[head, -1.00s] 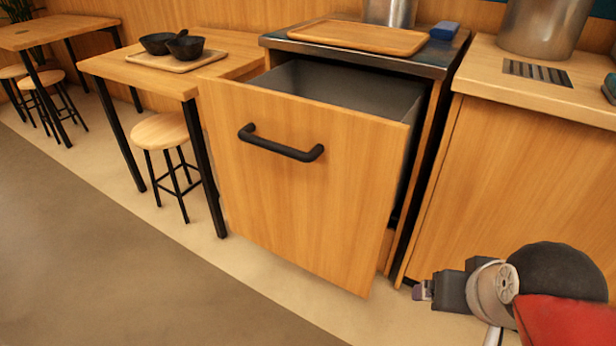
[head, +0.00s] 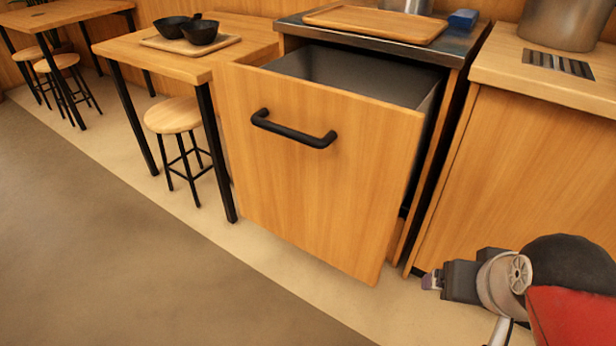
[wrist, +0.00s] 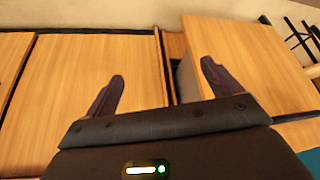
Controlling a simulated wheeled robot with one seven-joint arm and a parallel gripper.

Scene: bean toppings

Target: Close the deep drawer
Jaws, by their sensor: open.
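The deep drawer (head: 315,190) has a tall wooden front and stands pulled out from its cabinet in the head view. Its grey inside (head: 350,75) shows over the top edge. A black bar handle (head: 293,129) is on the upper front. In the wrist view the drawer front (wrist: 250,65) is at the upper right, beyond the right finger. My gripper (wrist: 163,85) is open, with its two dark fingers apart and nothing between them. In the head view my gripper (head: 432,281) is at the lower right, apart from the drawer, its fingertips mostly hidden.
A steel counter top (head: 462,42) above the drawer holds a wooden tray (head: 375,24) and a blue object (head: 463,19). A wooden cabinet (head: 535,170) stands on the right. A table (head: 185,65) and a stool (head: 174,116) stand left. The floor in front is clear.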

